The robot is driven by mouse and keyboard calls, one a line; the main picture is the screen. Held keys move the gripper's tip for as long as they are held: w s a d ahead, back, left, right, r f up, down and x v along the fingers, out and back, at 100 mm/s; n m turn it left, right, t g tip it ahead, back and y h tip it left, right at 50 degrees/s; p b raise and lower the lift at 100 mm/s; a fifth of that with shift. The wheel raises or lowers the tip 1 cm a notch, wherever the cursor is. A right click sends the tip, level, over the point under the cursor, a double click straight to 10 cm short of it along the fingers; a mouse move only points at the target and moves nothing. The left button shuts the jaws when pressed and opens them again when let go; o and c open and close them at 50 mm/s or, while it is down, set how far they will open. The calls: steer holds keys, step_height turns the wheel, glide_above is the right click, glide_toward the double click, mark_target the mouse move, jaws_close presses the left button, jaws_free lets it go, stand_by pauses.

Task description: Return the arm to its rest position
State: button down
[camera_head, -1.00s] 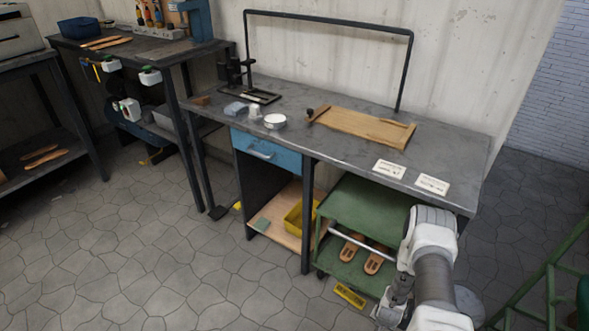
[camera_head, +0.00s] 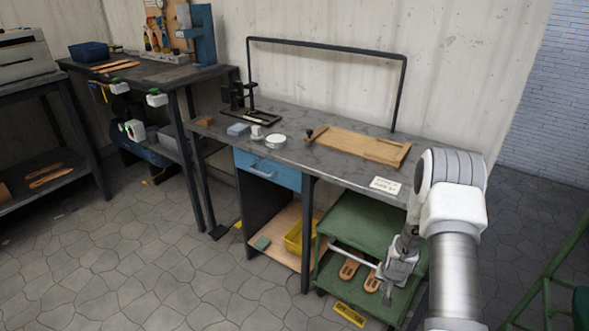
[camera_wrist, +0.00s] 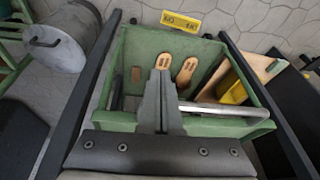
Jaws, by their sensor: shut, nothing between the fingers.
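My gripper (camera_head: 387,296) is at the lower right in the head view, in front of the green cart, at the end of my bent white and grey arm. It also shows in the wrist view (camera_wrist: 163,76), pointing down over the cart. Its fingers are shut and hold nothing. The green cart (camera_head: 350,225) stands under the right part of the workbench. A pair of tan sandal soles (camera_wrist: 177,56) lies on its lower shelf, beyond the fingertips in the wrist view. They also show beside my gripper in the head view (camera_head: 349,269).
The workbench (camera_head: 330,165) carries a wooden board (camera_head: 355,146), a white round tin (camera_head: 276,141) and a label card (camera_head: 385,185). A yellow bin (camera_head: 299,237) sits on the shelf below. A yellow sign (camera_head: 350,314) lies before the cart. The floor at left is clear.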

steer(key=s+a+r+n, duration=0.1)
steer(key=a+r, duration=0.1)
steer(key=r, duration=0.8)
steer(key=s+a+r+n+t, duration=0.1)
steer(key=s+a+r, duration=0.15)
steer(key=r, duration=0.85)
steer(key=s+a+r+n, duration=0.1)
steer(key=a+r, duration=0.2)
steer(key=r, duration=0.7)
steer(key=s+a+r+n, duration=0.1)
steer(key=s+a+r, duration=0.1)
steer(key=s+r, duration=0.45)
steer(key=s+a+r+n+t+y, duration=0.1)
steer(key=s+a+r, duration=0.15)
steer(key=s, duration=0.75)
steer(key=s+a+r, duration=0.2)
steer(key=s+r, duration=0.3)
steer(key=s, duration=0.3)
step_height(320, 180, up, 23)
steer(key=p, duration=2.2)
steer(key=shift+w+d+f, duration=0.15)
steer(key=shift+w+d, duration=0.1)
steer(key=shift+w, duration=0.1)
